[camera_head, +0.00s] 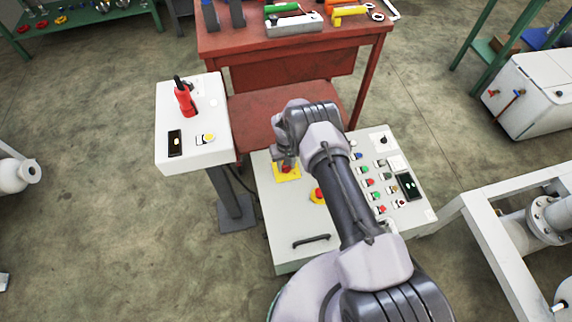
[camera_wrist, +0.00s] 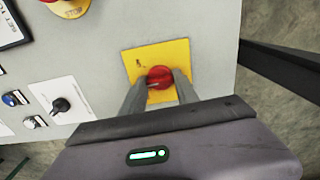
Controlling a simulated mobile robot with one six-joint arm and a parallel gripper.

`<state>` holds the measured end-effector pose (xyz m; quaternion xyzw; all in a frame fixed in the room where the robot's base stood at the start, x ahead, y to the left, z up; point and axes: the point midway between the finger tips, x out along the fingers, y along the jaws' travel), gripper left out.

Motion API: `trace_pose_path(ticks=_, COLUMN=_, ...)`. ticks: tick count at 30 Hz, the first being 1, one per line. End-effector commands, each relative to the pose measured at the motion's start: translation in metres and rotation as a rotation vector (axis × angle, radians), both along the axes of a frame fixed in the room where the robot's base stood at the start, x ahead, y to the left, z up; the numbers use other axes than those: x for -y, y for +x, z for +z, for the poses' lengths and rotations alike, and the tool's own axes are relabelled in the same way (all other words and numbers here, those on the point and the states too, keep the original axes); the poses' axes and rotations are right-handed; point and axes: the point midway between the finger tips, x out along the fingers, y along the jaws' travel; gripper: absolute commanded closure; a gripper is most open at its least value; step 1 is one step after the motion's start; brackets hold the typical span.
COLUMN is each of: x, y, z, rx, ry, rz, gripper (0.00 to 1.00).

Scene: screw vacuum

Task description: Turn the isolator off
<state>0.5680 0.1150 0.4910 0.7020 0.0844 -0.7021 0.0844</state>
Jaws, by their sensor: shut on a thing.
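The isolator is a red rotary knob (camera_wrist: 160,77) on a square yellow plate (camera_wrist: 174,52), set in a light grey control panel. In the wrist view my gripper (camera_wrist: 160,84) has one finger on each side of the red knob and is shut on it. In the head view the yellow plate (camera_head: 287,174) sits at the upper left of the control panel (camera_head: 283,222), with my gripper (camera_head: 287,164) over it. My gripper hides most of the knob there. The knob's exact turn position is hard to read.
A red emergency button (camera_head: 319,195) on yellow sits beside the isolator, with several coloured buttons further right. A white pedestal box (camera_head: 197,145) with a red handle stands left. A red workbench (camera_head: 290,45) with tools stands behind. A black handle (camera_head: 311,241) is on the panel's front.

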Motion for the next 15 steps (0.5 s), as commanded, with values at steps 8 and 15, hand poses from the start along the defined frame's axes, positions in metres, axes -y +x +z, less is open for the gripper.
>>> trace_pose_path(ticks=8, x=0.0001, y=0.0004, z=0.0002, rx=0.001, ry=0.0, rz=0.259, gripper=1.0)
trace_pose_path(ticks=15, x=0.0, y=0.0005, z=0.0002, rx=0.001, ry=0.0, rz=0.468, gripper=1.0)
